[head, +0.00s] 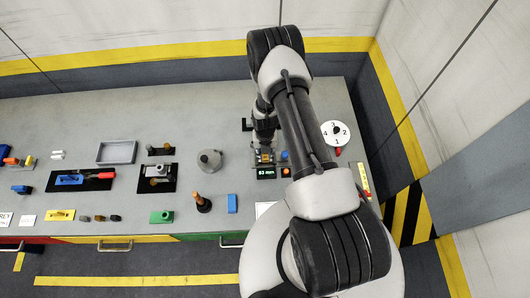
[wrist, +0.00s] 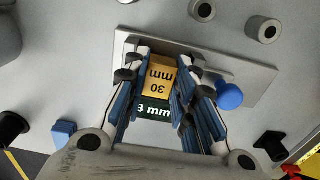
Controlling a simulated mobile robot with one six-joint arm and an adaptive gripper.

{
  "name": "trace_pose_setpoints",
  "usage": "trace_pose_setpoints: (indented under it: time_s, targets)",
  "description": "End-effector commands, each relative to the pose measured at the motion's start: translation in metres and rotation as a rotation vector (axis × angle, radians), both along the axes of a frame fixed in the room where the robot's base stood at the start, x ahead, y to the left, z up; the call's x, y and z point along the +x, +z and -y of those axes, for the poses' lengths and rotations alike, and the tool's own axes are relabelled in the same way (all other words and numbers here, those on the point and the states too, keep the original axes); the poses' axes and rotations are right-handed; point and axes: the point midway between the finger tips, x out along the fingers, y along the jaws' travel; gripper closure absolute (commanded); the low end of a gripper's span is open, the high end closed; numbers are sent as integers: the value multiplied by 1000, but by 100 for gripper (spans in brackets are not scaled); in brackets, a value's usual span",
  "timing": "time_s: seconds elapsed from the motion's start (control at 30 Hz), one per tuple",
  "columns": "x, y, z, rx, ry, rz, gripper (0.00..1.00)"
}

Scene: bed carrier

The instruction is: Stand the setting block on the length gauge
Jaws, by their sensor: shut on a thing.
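My gripper (wrist: 158,88) is shut on the yellow setting block (wrist: 158,82), whose label reads "30 mm" upside down in the wrist view. The block is between the blue-padded fingers, over the grey plate of the length gauge (wrist: 245,80). I cannot tell whether its underside touches the gauge. In the head view my gripper (head: 264,146) points down at the gauge, and the arm hides part of it. The gauge's dark display (head: 265,173) seems to read "63 mm"; the wrist view shows only "3 mm" of it. A blue knob (wrist: 229,95) sits beside the block.
A white numbered dial (head: 335,133) stands right of the gauge. A grey knobbed weight (head: 209,160), a brown-handled tool (head: 203,203) and a blue block (head: 233,203) stand to the left. A grey tray (head: 117,152) lies farther left. The bench's back strip is clear.

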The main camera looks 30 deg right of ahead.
Motion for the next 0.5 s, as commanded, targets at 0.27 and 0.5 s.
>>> trace_pose_setpoints:
  time_s: [0.27,0.5]
  targets:
    - [0,0,0,0,0,0,100]
    - [0,-5,0,0,0,0,100]
